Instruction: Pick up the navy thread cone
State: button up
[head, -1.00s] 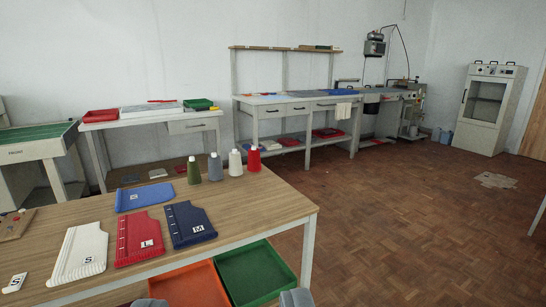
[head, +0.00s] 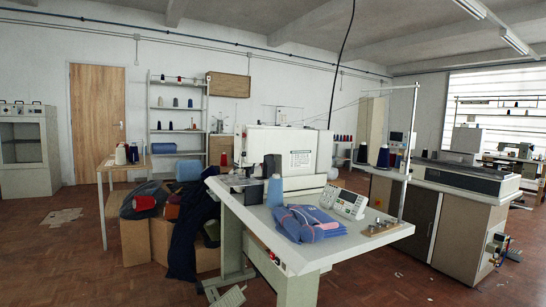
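Two dark navy thread cones stand close together right of the middle: one (head: 362,153) and a slightly nearer one (head: 383,157), by the left end of a long machine bench. Another dark cone (head: 134,154) stands by white cones (head: 120,155) on a wooden table at left; I cannot tell if it is navy or black. A lighter grey-blue cone (head: 275,190) stands on the white sewing machine table in front. My gripper is not in view.
The sewing machine table (head: 290,262) with its upright thread stand (head: 409,150) blocks the middle. Cardboard boxes (head: 160,240) and dark cloth (head: 188,235) lie left of it. A shelf rack (head: 178,125) stands behind. Floor is free at front left and front right.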

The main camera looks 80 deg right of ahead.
aim_at(383, 159)
jog(key=z, duration=3.1)
jog(key=i+l, duration=0.3)
jog(key=i, duration=0.15)
jog(key=i+l+z, duration=0.1)
jog(key=i+l, duration=0.2)
jog(key=i, duration=0.2)
jog(key=i+l, duration=0.25)
jog(key=i, duration=0.25)
jog(key=i+l+z, duration=0.15)
jog(key=i, duration=0.3)
jog(key=i+l, duration=0.1)
jog(key=i, duration=0.45)
